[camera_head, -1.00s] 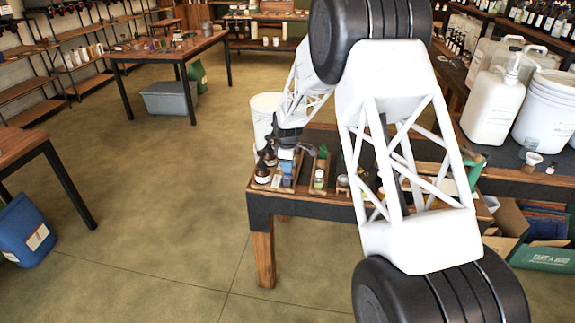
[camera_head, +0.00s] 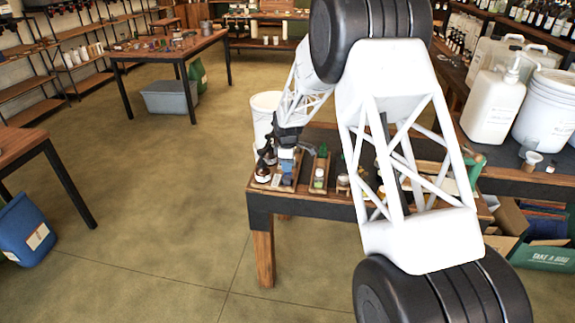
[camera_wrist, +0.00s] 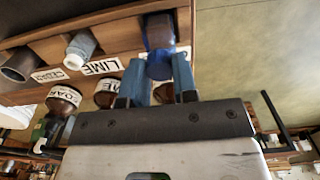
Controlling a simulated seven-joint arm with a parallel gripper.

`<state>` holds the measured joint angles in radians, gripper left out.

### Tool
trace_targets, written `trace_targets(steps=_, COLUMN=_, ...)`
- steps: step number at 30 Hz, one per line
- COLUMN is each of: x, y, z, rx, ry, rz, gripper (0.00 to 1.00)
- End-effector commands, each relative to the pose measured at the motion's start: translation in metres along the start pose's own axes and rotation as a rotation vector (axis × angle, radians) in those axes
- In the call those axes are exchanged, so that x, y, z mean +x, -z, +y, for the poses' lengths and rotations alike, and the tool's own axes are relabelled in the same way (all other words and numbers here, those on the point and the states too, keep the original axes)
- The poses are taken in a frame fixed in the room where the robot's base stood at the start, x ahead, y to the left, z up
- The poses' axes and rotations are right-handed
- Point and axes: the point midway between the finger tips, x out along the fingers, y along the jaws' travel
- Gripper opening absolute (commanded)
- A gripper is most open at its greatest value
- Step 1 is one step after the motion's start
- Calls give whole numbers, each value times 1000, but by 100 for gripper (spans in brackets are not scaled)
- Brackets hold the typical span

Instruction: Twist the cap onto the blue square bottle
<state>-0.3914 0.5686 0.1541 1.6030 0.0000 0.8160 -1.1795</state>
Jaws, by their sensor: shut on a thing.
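The blue square bottle (camera_wrist: 159,32) stands in a wooden holder at the top of the wrist view. It also shows small in the head view (camera_head: 287,168). My gripper (camera_wrist: 159,82) is at the bottle's neck end, with one blue finger on each side. It is shut on the cap, which is mostly hidden between the fingers, so I cannot tell how it sits on the neck. In the head view my gripper (camera_head: 287,153) is right above the bottle at the table's left end.
Brown bottles (camera_wrist: 63,98) stand close by on the left in the wrist view. Several more small bottles crowd the table (camera_head: 262,190). A white bucket (camera_head: 266,104) stands behind it. Open floor lies to the left.

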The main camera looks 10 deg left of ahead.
Motion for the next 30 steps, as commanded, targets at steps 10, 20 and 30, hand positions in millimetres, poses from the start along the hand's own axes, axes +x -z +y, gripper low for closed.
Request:
trace_targets(steps=10, x=2, y=0, z=0, rx=0, ry=0, rz=0, gripper=6)
trace_targets(steps=20, x=5, y=0, z=0, rx=0, ry=0, rz=0, gripper=6)
trace_targets(steps=30, x=8, y=0, z=0, rx=0, ry=0, rz=0, gripper=6)
